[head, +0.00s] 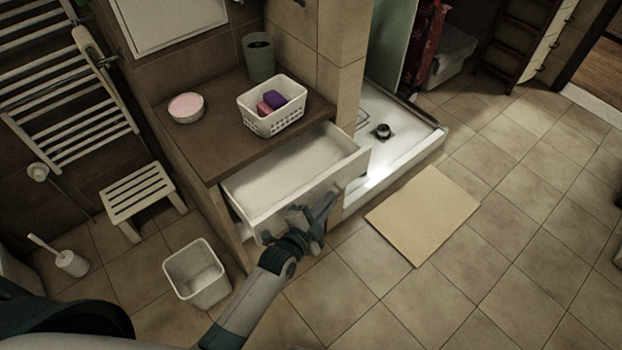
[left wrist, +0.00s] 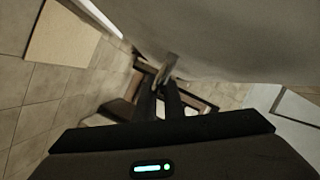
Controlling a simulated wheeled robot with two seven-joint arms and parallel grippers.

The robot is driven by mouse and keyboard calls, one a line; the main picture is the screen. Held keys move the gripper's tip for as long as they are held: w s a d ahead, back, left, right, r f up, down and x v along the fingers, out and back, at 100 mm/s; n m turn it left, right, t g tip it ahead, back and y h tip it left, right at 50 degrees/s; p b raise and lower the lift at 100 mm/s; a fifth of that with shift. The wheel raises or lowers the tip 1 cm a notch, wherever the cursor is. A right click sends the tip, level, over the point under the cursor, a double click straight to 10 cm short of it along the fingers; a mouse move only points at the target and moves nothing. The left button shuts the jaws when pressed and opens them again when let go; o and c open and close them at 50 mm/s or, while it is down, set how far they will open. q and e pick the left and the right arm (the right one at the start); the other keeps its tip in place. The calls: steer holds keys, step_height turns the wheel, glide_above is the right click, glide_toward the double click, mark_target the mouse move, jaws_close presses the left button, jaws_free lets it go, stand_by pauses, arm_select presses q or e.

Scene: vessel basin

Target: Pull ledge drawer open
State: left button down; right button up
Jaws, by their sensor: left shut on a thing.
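The ledge drawer (head: 268,181) is white and stands pulled out from under the brown ledge top (head: 195,147). Its inside looks empty in the head view. My left gripper (head: 318,208) is at the drawer's front, with the arm reaching in from below. In the left wrist view the fingers (left wrist: 160,92) are closed together at a small handle (left wrist: 168,66) on the pale drawer front (left wrist: 220,35). The handle is mostly hidden by the gripper in the head view. My right gripper is not in view.
On the ledge stand a white basket (head: 258,122) with pink and purple items, a round pink-topped container (head: 186,107) and a grey-green cup (head: 259,58). A white bin (head: 197,275) and stool (head: 137,193) stand left. A beige mat (head: 423,214) lies right on open floor.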

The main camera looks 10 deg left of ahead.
arm_select(q)
steer(key=s+d+p, duration=0.1)
steer(key=s+d, duration=0.4)
steer(key=d, duration=0.1)
steer(key=shift+d, duration=0.15)
steer(key=c, duration=2.2)
jaws_free()
steer(key=shift+o, duration=0.2)
steer(key=b+v, duration=0.3)
steer(key=v, duration=1.4)
